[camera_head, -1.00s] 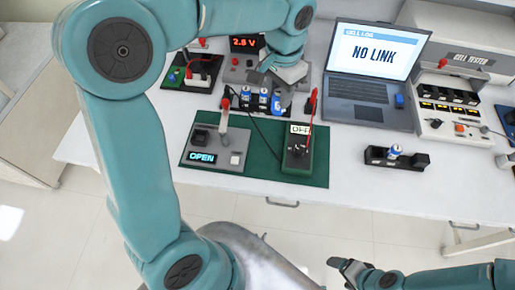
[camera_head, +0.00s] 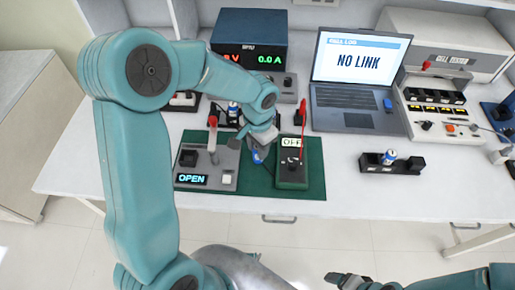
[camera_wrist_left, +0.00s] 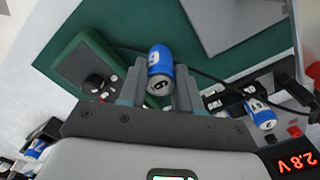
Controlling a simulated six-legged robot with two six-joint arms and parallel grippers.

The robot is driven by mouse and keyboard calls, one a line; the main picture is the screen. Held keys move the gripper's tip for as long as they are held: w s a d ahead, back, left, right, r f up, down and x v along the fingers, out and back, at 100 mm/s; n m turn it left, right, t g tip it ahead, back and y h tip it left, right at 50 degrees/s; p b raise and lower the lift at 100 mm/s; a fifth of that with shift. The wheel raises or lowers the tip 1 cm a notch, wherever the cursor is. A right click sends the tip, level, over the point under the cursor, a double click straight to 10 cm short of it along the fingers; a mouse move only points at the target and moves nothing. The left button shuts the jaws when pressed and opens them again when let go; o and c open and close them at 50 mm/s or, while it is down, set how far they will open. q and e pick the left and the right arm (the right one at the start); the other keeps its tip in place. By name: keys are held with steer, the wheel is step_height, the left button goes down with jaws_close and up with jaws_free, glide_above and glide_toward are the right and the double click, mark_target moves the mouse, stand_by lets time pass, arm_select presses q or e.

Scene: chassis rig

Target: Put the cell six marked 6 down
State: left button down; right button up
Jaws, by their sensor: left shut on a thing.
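My left gripper (camera_head: 256,142) is shut on a blue and white cell (camera_head: 258,156) and holds it over the green mat (camera_head: 312,184), between the grey OPEN fixture and the green meter. In the left wrist view the cell (camera_wrist_left: 160,66) sits between the two grey fingers with its end towards the camera. My right gripper (camera_head: 345,280) is low at the bottom edge, empty as far as I see.
The grey fixture (camera_head: 215,160) reads OPEN; the green meter (camera_head: 292,165) with a red probe reads OFF. A black holder (camera_head: 408,164) with one cell stands right of the mat. The laptop (camera_head: 357,75) and cell tester (camera_head: 436,108) stand behind. The front right table is clear.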

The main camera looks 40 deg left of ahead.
arm_select(q)
steer(key=shift+w+f, duration=0.15)
steer(key=shift+f, duration=0.55)
steer(key=shift+r, duration=0.1)
steer(key=c, duration=0.8)
jaws_free()
steer(key=shift+f, duration=0.2)
